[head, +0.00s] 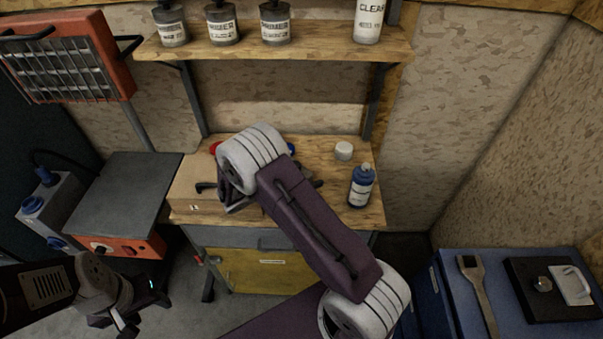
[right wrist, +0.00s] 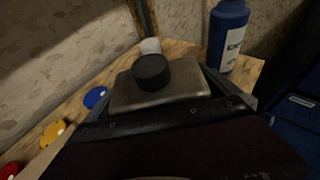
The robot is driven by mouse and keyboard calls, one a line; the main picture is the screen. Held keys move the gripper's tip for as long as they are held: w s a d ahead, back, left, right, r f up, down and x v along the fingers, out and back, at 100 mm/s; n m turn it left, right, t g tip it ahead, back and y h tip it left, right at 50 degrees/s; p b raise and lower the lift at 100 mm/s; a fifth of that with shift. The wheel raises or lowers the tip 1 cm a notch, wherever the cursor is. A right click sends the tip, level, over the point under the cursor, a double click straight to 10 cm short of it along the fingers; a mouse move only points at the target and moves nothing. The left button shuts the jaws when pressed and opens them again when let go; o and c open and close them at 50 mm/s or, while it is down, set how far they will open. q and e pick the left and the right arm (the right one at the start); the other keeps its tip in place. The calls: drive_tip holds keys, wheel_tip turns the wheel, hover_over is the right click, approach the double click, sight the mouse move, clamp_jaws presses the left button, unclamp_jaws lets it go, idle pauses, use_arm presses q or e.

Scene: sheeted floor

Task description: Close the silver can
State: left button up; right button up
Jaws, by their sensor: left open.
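The silver can (right wrist: 128,98) is in the right wrist view, with a flat metallic top and a black round cap (right wrist: 152,73) on it. I cannot tell whether the cap is seated tight. In the head view my right arm hides the can. My right gripper (right wrist: 165,100) is at the can, with dark finger parts to its left and right; contact is unclear. In the head view its fingers are mostly hidden behind my wrist. My left gripper (head: 134,308) is open and empty at the lower left, over the floor, away from the bench.
A blue bottle (head: 360,187) and a white lid (head: 343,151) stand on the wooden bench (head: 330,207), right of my right wrist. Blue (right wrist: 96,97), yellow (right wrist: 53,133) and red (right wrist: 10,170) round lids lie left of the can. A shelf (head: 300,43) with containers hangs above.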

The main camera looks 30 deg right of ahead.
drive_tip(key=b+v, duration=0.1)
drive_tip(key=v, duration=1.1)
drive_tip(key=shift+r, duration=0.2)
